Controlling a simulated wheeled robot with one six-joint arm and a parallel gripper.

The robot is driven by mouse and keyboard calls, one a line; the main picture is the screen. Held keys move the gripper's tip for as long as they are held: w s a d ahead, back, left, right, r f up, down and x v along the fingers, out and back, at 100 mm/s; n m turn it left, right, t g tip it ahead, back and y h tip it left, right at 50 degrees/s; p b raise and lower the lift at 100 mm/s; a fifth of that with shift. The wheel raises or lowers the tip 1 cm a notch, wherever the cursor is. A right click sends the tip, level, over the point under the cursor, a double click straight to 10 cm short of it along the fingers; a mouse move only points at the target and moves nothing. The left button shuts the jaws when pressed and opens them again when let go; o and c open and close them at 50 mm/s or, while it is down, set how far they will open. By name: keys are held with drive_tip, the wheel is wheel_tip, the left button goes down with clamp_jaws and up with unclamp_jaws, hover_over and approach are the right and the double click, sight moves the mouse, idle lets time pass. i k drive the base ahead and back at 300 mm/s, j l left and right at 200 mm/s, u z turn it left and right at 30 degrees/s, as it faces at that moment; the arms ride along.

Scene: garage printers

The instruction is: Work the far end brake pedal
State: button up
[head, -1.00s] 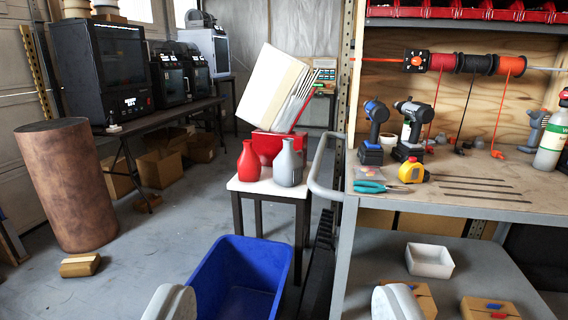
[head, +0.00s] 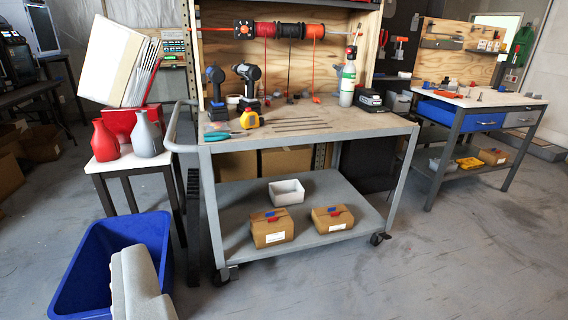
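The grey cart (head: 300,225) stands in the middle on casters. The caster at its far right corner (head: 380,238) is small and dark, and its brake pedal is too small to make out clearly. A nearer caster (head: 225,273) sits under the front left corner, with a grey tab-like part. A pale grey part of my gripper (head: 140,285) shows at lower left, in front of the blue bin. It is well to the left of both casters and touches neither. The rest of my gripper is out of frame, so its opening does not show.
The blue bin (head: 85,268) stands left of the cart. A small white table (head: 108,163) with vases is behind it. Boxes (head: 271,228) and a white tray (head: 286,191) sit on the lower shelf. A workbench (head: 478,99) is at right. The floor (head: 440,270) before the cart's right end is clear.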

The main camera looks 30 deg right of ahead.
sight(383, 235)
drive_tip(key=z, duration=1.75)
